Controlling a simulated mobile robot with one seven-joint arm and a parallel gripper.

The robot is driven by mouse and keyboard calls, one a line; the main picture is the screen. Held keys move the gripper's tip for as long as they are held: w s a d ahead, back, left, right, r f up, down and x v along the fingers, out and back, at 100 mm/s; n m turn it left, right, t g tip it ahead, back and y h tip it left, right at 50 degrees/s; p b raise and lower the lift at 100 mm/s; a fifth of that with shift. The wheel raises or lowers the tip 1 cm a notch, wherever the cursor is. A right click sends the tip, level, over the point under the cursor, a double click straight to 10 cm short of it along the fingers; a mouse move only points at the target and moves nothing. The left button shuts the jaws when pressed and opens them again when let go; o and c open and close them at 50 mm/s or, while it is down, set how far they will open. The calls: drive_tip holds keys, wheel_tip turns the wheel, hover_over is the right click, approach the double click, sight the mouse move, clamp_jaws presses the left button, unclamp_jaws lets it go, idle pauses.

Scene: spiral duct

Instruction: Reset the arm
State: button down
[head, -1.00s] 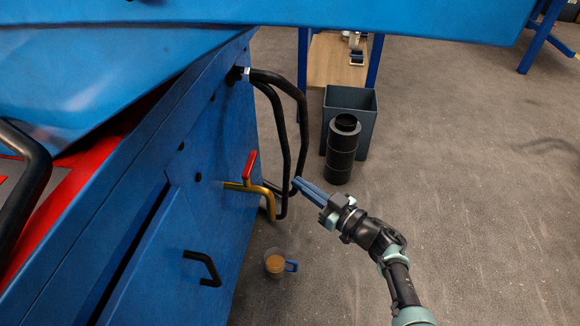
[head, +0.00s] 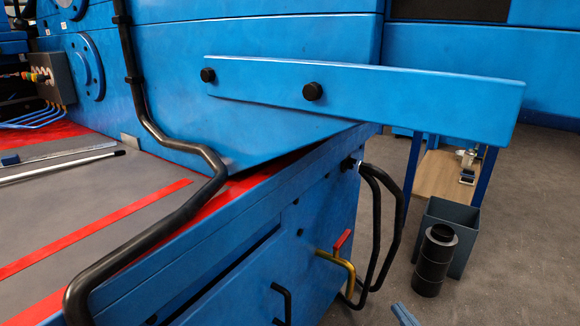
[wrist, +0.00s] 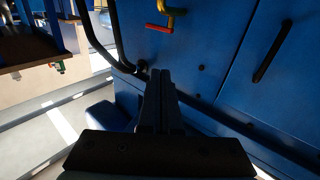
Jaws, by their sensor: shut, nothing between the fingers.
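My gripper (wrist: 158,100) shows in the wrist view with its two dark fingers together and nothing between them. It points toward the blue side of the machine. In the head view only the blue fingertips (head: 404,315) show at the bottom edge, right of the machine; the rest of my arm is out of view. A valve with a red handle (head: 342,241) on a yellow pipe sits on the machine's side. It also shows at the top of the wrist view (wrist: 160,28), apart from my gripper.
The blue machine (head: 330,215) fills the left and middle. Black hoses (head: 398,215) curve from its corner. A black duct cylinder (head: 433,262) stands beside a grey bin (head: 465,224). A wooden shelf (head: 438,176) is behind. Grey floor (head: 510,270) is open at the right.

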drive_tip(key=w+a+r+m+t+h, duration=0.1)
drive_tip(key=w+a+r+m+h, duration=0.15)
drive_tip(key=a+r, duration=0.4)
drive_tip(key=w+a+r+m+t+h, duration=0.1)
drive_tip(key=w+a+r+h, duration=0.2)
drive_tip(key=r, duration=0.7)
drive_tip(key=w+a+r+m+t+h, duration=0.1)
drive_tip(key=w+a+r+t+h, duration=0.1)
drive_tip(key=w+a+r, duration=0.45)
drive_tip(key=s+a+r+g+y, duration=0.15)
drive_tip(key=s+a+r, duration=0.25)
drive_tip(key=s, duration=0.5)
drive_tip(key=s+a+r+g, duration=0.3)
drive_tip(key=s+a+r, duration=0.15)
drive_tip(key=s, duration=0.35)
drive_tip(key=s+d+r+t+p, duration=0.1)
drive_tip(key=s+r+t+p, duration=0.5)
drive_tip(key=r, duration=1.1)
drive_tip(key=s+r+t+p, duration=0.2)
drive_tip(key=s+r+t, duration=0.45)
drive_tip(key=r, duration=0.95)
wheel_tip(320, 180, up, 36)
drive_tip(key=g+p, duration=0.2)
drive_tip(key=p, duration=3.5)
drive_tip(key=shift+r, duration=0.15)
drive_tip(key=shift+s+n, duration=0.1)
drive_tip(key=shift+n, duration=0.15)
